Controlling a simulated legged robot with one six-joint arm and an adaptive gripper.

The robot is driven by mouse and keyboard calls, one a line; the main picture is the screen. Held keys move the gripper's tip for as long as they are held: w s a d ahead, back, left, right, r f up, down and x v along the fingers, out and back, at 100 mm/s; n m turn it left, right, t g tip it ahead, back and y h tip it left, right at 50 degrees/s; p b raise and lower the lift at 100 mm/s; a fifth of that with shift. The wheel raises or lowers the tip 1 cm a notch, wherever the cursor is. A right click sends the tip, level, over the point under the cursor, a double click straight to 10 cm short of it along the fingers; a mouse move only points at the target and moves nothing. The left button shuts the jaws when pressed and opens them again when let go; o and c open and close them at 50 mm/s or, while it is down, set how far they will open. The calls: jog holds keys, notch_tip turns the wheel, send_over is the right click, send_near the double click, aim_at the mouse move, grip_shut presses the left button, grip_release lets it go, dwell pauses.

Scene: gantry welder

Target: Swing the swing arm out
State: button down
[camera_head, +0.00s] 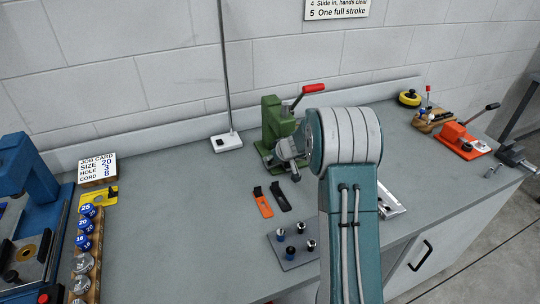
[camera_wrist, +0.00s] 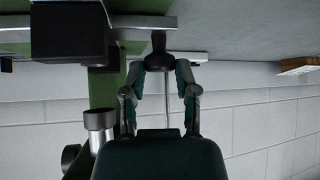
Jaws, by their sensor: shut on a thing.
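The green press (camera_head: 278,122) with a red-handled lever (camera_head: 312,88) stands on the bench near the back wall. In the wrist view its green body (camera_wrist: 102,88) is left of my gripper (camera_wrist: 160,64). My gripper's two fingers are closed on a small dark knob (camera_wrist: 158,43). A flat grey bar (camera_wrist: 145,22) lies against the knob; it looks like the swing arm, but I cannot be sure. In the head view my own arm hides much of the area right of the press, and the grip itself cannot be made out.
A plate with several small dies (camera_head: 284,250) and orange and black tools (camera_head: 263,202) lie in front of the press. A thin post on a white base (camera_head: 226,142) stands left. An orange hand tool (camera_head: 462,140) is at right.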

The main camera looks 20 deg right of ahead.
jog(key=s+n+y, duration=0.1)
jog(key=s, duration=0.1)
jog(key=s+d+n+g, duration=0.1)
jog(key=s, duration=0.1)
jog(key=s+d+n+y, duration=0.1)
jog(key=shift+s+f+n+y, duration=0.1)
jog(key=shift+s+n+y, duration=0.2)
jog(key=shift+s+n, duration=0.1)
jog(key=shift+s+d+n+g+y, duration=0.3)
jog(key=shift+s+n, duration=0.1)
jog(key=shift+s, duration=0.15)
jog(key=shift+s+d+n+g+y, duration=0.2)
jog(key=shift+s+n+g, duration=0.1)
jog(key=shift+s+n, duration=0.15)
jog(key=shift+c, duration=1.9)
grip_release()
jog(key=v, duration=1.2)
